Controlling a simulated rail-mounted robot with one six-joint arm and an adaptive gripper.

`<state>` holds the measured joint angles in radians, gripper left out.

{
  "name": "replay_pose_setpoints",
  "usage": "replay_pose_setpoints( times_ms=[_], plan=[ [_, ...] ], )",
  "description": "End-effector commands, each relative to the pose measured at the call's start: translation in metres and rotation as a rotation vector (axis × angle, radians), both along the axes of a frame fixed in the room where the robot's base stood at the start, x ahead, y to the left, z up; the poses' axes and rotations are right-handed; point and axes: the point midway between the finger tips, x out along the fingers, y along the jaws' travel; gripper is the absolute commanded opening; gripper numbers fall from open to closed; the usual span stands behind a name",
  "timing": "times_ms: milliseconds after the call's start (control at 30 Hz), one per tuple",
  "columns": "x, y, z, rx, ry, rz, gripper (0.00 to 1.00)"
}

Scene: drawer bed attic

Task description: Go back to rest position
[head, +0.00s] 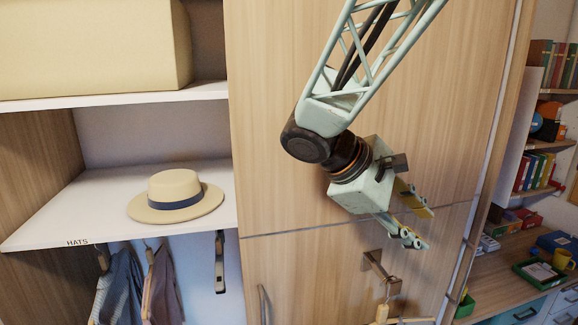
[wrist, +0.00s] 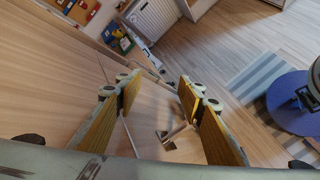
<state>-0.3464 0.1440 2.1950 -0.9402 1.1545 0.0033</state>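My gripper (head: 424,227) is in front of the wooden wardrobe door (head: 270,130), above a wall hook, and points down and to the right. In the wrist view my gripper (wrist: 158,90) has its two yellow-padded fingers spread apart. Nothing is between them, so it is open and empty. The hook (head: 378,270) sits on the lower door panel, with a wooden hanger (head: 383,315) hanging from it, partly cut off by the frame. The hook also shows beyond the fingers in the wrist view (wrist: 172,138).
A straw hat (head: 172,196) with a blue band lies on the shelf (head: 85,205) labelled HATS. Clothes (head: 120,285) hang below. A desk (head: 500,275) and bookshelves stand at the right. A radiator (wrist: 153,18) and striped rug (wrist: 255,80) show beyond open wooden floor.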

Motion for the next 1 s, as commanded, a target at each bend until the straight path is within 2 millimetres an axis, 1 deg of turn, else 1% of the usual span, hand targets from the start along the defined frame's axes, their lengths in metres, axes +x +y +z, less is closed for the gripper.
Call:
replay_pose_setpoints(
  times_ms=[67,100,400,633,1000],
  plan=[
    [-0.001,-0.007,0.009,0.038,-0.022,-0.012,0.36],
    [-0.01,-0.008,0.005,0.054,-0.025,-0.026,0.36],
    [-0.064,-0.016,-0.005,0.182,-0.07,-0.138,0.36],
    [-0.104,-0.016,-0.013,0.283,-0.109,-0.221,0.36],
    [-0.161,-0.007,-0.028,0.447,-0.182,-0.346,0.36]
  ],
)
